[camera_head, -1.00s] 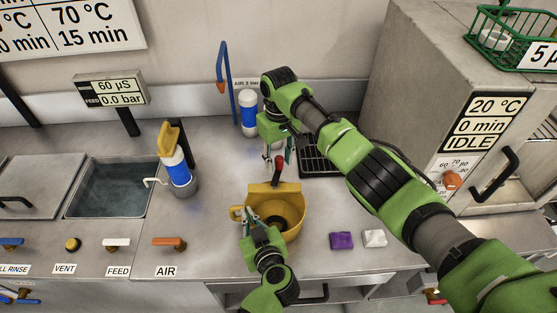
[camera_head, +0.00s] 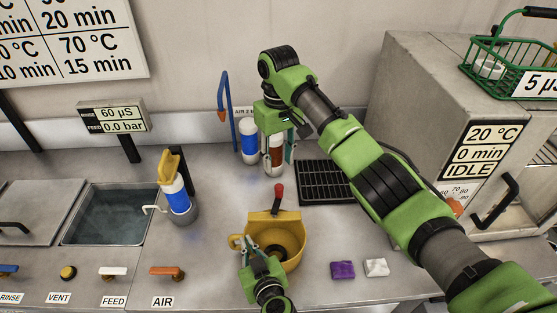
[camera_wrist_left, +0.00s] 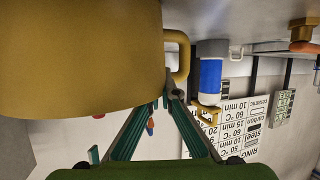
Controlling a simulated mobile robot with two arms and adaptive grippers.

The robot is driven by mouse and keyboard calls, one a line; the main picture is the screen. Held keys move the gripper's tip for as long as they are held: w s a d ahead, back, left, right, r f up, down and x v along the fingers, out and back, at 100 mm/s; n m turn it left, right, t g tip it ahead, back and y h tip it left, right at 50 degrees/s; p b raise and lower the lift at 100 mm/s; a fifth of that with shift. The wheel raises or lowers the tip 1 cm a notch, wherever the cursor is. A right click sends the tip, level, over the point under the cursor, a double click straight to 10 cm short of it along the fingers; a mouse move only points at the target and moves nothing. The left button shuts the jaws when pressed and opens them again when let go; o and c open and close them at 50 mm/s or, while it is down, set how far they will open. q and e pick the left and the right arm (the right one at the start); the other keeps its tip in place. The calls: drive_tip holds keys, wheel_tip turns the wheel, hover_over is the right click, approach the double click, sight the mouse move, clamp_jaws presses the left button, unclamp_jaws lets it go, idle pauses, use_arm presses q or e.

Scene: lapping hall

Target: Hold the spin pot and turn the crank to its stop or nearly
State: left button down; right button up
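The yellow spin pot (camera_head: 290,242) stands on the steel counter, its handle (camera_head: 235,241) on the left. Its crank, with a red knob (camera_head: 279,189), rises at the back rim, pointing away toward the wall.
A blue-banded bottle (camera_head: 249,142) stands behind, near the right gripper. A black grate (camera_head: 325,182) lies to the right. Purple (camera_head: 343,270) and white (camera_head: 376,267) blocks lie right of the pot. A blue-banded bottle with a yellow top (camera_head: 177,190) stands left, beside a sink (camera_head: 106,215).

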use_arm(q)
drive_tip(key=c, duration=2.2)
unclamp_jaws()
